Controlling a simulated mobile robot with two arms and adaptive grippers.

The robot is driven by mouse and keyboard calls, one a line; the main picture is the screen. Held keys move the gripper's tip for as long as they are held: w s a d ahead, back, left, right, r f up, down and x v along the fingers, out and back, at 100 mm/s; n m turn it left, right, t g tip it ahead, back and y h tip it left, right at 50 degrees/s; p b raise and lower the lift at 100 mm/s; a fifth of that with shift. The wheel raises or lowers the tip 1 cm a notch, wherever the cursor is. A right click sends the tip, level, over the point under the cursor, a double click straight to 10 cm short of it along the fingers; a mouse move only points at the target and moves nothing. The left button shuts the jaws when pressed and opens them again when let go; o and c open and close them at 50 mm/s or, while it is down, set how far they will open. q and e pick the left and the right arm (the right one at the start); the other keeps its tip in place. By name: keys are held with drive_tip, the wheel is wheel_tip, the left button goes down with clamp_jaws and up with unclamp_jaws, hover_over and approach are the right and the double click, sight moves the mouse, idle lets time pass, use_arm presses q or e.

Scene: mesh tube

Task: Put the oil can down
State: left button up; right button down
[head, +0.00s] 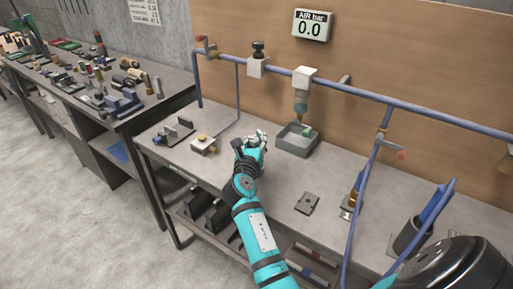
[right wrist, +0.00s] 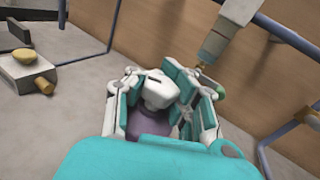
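My right gripper (head: 252,146) is over the workbench, left of the small grey tray. In the right wrist view my right gripper (right wrist: 158,95) has its teal-padded fingers on both sides of the oil can (right wrist: 152,121), which has a pale top and a purple-grey body. The fingers look shut on it. The can's lower part is hidden behind the teal palm. In the head view the hand covers most of the can, and I cannot tell whether its base touches the bench. My left gripper is not in view.
A brass-knobbed valve block (head: 203,145) stands left. A dark plate (head: 307,203) lies right. Bare bench (head: 275,185) lies between.

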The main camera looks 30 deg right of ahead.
wheel_tip(320, 180, down, 3)
drive_tip(key=shift+r, duration=0.2)
drive_tip(key=shift+f, duration=0.2)
drive_tip(key=shift+f, duration=0.15)
drive_tip(key=c, duration=1.3)
unclamp_jaws()
